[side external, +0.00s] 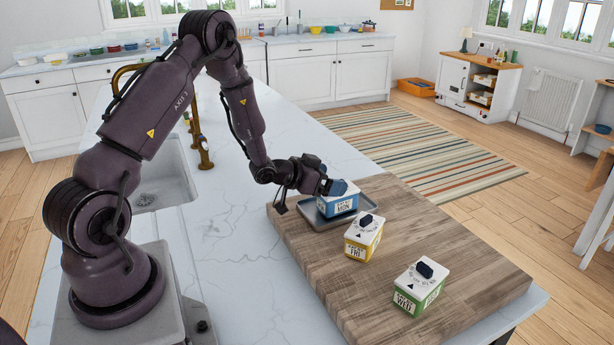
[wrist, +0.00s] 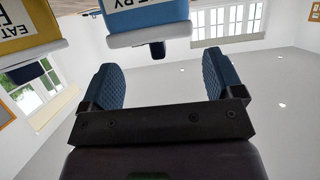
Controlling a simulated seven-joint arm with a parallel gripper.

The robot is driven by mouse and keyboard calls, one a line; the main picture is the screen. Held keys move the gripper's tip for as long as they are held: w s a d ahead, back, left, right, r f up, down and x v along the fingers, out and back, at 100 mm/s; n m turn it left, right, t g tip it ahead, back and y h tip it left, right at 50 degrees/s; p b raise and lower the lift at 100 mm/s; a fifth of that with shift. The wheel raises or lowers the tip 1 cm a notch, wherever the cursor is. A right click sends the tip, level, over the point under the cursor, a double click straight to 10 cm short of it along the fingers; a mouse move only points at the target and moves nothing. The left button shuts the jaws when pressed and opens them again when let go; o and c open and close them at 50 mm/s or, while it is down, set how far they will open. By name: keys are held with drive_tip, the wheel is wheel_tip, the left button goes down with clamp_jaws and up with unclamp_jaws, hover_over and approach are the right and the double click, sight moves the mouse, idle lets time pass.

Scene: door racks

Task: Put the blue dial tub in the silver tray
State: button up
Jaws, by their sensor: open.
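The blue dial tub (side external: 341,205), with a white lid, stands upright in the silver tray (side external: 322,223) at the back left of the wooden board. In the wrist view the blue tub (wrist: 147,17) shows upside down at the top, with its dark dial (wrist: 158,50) pointing toward my gripper. My gripper (side external: 334,187) is just at the top of the tub in the side view, partly hiding its lid. In the wrist view my gripper (wrist: 161,75) has its blue fingers wide apart, with nothing between them, and the dial lies just beyond the tips.
A yellow dial tub (side external: 364,238) stands on the wooden board (side external: 310,265) just in front of the tray, and also shows in the wrist view (wrist: 28,28). A green dial tub (side external: 420,288) stands nearer the board's front. The board's right side is clear.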

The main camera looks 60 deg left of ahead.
drive_tip(key=v, duration=0.9)
drive_tip(key=d+r+g+y, duration=0.1)
drive_tip(key=d+r+g, duration=0.15)
drive_tip(key=r, duration=0.45)
drive_tip(key=d+r+g+y, duration=0.1)
drive_tip(key=d+r+y, duration=0.1)
drive_tip(key=d+r, duration=0.35)
drive_tip(key=s+d+r+g+h, duration=0.1)
drive_tip(key=s+d+r+g, duration=0.1)
drive_tip(key=s+d, duration=0.4)
drive_tip(key=s+d+r+g+h, duration=0.2)
drive_tip(key=s+d+r, duration=0.3)
drive_tip(key=s, duration=0.6)
drive_tip(key=shift+d+r, duration=0.15)
drive_tip(key=shift+d, duration=0.55)
drive_tip(key=shift+g, duration=0.25)
